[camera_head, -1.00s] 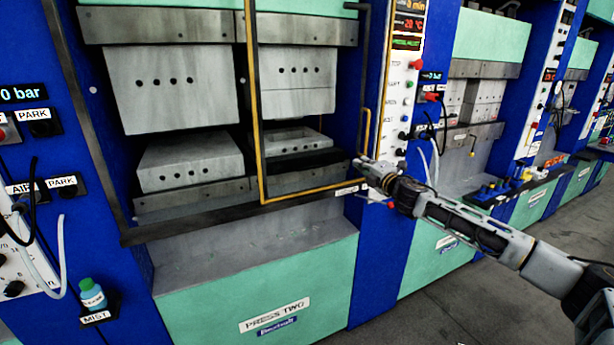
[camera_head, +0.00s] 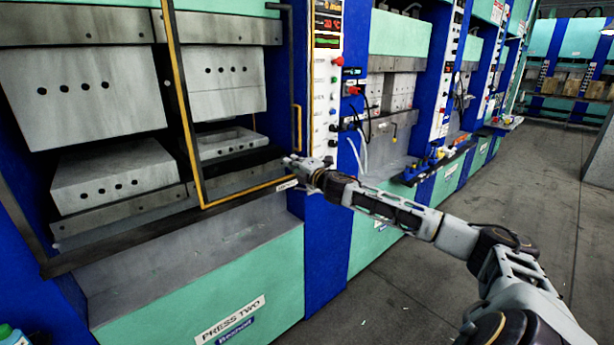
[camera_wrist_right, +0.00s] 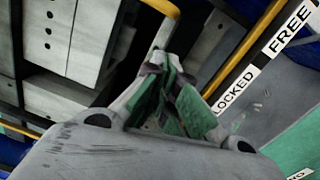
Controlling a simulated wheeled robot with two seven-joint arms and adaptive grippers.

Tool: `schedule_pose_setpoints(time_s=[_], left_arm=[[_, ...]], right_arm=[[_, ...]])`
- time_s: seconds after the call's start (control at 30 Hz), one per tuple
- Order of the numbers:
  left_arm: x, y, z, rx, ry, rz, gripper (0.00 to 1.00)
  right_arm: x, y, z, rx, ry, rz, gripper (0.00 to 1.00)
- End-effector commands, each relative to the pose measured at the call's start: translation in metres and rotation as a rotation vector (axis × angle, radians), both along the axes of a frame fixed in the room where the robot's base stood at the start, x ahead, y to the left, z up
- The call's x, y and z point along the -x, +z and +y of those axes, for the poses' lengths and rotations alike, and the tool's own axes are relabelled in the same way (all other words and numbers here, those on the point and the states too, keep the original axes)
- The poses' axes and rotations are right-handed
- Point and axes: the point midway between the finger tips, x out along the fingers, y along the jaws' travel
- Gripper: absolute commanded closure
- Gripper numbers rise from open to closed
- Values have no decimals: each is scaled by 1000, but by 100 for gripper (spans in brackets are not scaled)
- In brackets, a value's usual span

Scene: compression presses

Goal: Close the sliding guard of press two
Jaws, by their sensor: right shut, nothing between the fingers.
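Press two, named on its plate (camera_head: 230,320), stands at the left of the head view. Its yellow-edged sliding guard (camera_head: 187,125) spans the right part of the opening; the left part is uncovered. A yellow upright handle (camera_head: 298,128) is on the guard's right side. My right gripper (camera_head: 290,163) is shut and empty, just below this handle by the guard's lower right corner. In the wrist view its green-padded fingers (camera_wrist_right: 172,95) are together, with a yellow bar (camera_wrist_right: 160,8) beyond them. I cannot tell whether they touch it. My left gripper is out of view.
A strip marked LOCKED and FREE (camera_wrist_right: 258,62) lies right of the fingers in the wrist view. Grey platens (camera_head: 115,175) fill the press opening. A control panel (camera_head: 325,110) stands right of the guard.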

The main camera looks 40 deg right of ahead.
Motion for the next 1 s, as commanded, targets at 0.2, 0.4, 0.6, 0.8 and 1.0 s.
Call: schedule_pose_setpoints(time_s=[0.2,0.4,0.6,0.8,1.0], left_arm=[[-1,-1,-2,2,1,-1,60],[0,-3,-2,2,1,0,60],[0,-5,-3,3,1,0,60],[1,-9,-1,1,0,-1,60],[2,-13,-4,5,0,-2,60]], right_arm=[[1,-2,0,1,1,0,100],[5,-3,0,0,0,1,100],[10,-3,-1,0,-1,1,100],[17,-4,0,0,0,2,100],[24,-4,2,1,3,1,100]])
